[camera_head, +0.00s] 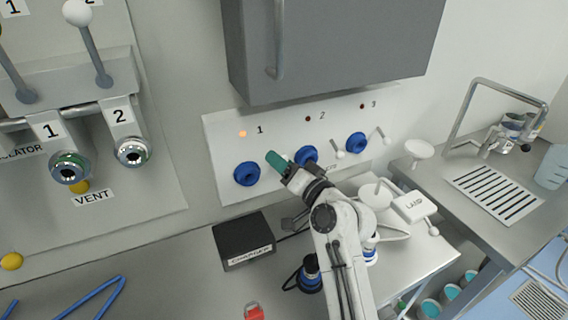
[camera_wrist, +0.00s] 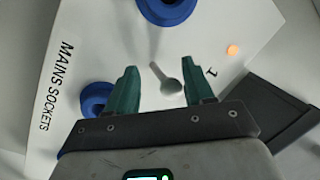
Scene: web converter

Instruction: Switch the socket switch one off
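The white mains socket panel (camera_head: 215,135) carries several blue sockets in a row. The indicator light by label 1 (camera_head: 242,134) glows orange; it also glows in the wrist view (camera_wrist: 232,49). The lights by 2 and 3 are dark. Socket switch one, a white lever with a rounded end (camera_wrist: 171,86), shows between my fingers in the wrist view, with no clear contact. It is hidden behind my gripper in the head view. My gripper (camera_head: 277,160) has its green fingers apart around the lever; they show in the wrist view (camera_wrist: 160,72).
A grey cabinet (camera_head: 335,45) overhangs the panel. Blue socket one (camera_head: 246,174) is left of my gripper, blue socket two (camera_head: 306,156) right of it. White levers (camera_head: 338,147) stand by the other sockets.

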